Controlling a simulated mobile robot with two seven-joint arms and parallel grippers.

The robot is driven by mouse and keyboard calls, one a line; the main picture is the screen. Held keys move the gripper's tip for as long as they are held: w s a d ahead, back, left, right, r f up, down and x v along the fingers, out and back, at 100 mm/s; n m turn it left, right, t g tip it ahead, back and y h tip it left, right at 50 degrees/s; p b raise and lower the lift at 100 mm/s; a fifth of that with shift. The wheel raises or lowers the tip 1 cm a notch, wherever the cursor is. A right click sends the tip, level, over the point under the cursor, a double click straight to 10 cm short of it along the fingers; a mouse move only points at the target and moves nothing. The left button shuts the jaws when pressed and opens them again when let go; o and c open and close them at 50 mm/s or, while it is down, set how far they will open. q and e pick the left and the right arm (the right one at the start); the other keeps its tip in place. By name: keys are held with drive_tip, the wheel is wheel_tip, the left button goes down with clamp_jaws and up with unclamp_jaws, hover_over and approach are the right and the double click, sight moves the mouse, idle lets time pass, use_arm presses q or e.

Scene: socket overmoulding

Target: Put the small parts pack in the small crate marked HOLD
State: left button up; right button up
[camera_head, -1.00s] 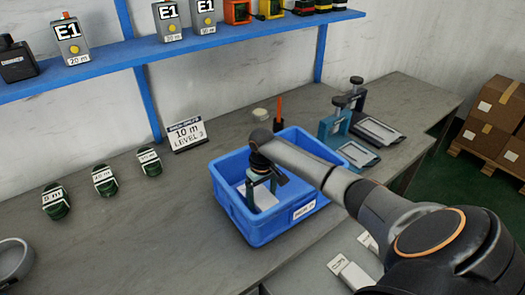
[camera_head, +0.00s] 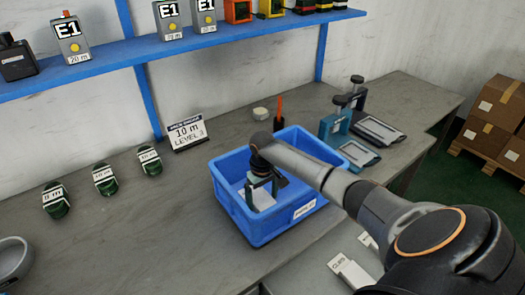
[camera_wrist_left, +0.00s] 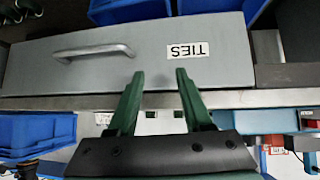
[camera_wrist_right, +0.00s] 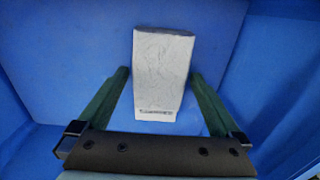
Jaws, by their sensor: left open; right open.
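A white parts pack (camera_head: 262,200) lies on the floor of a blue crate (camera_head: 240,218); the crate's front label is too small to read. My right gripper (camera_head: 263,186) reaches down into this crate. In the right wrist view the gripper (camera_wrist_right: 160,74) is open, with one finger on each side of the pack (camera_wrist_right: 163,65) and a gap on both sides. The blue crate floor (camera_wrist_right: 80,45) surrounds the pack. My left gripper (camera_wrist_left: 158,76) is open and empty in front of a grey drawer marked TIES (camera_wrist_left: 120,70); it is outside the head view. I see no readable HOLD marking.
Several dark green parts (camera_head: 104,180) and a level sign (camera_head: 188,132) stand left of the crate. Clamp-like tools (camera_head: 335,122) stand behind it to the right. A blue shelf (camera_head: 180,50) runs above. More white packs (camera_head: 350,272) lie below in front. Cartons (camera_head: 495,110) sit far right.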

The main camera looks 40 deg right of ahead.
sight(262, 200)
wheel_tip(262, 200, up, 12)
drive_tip(key=shift+f+p, duration=0.15)
drive_tip(key=shift+p, duration=0.25)
drive_tip(key=shift+w+f, duration=0.1)
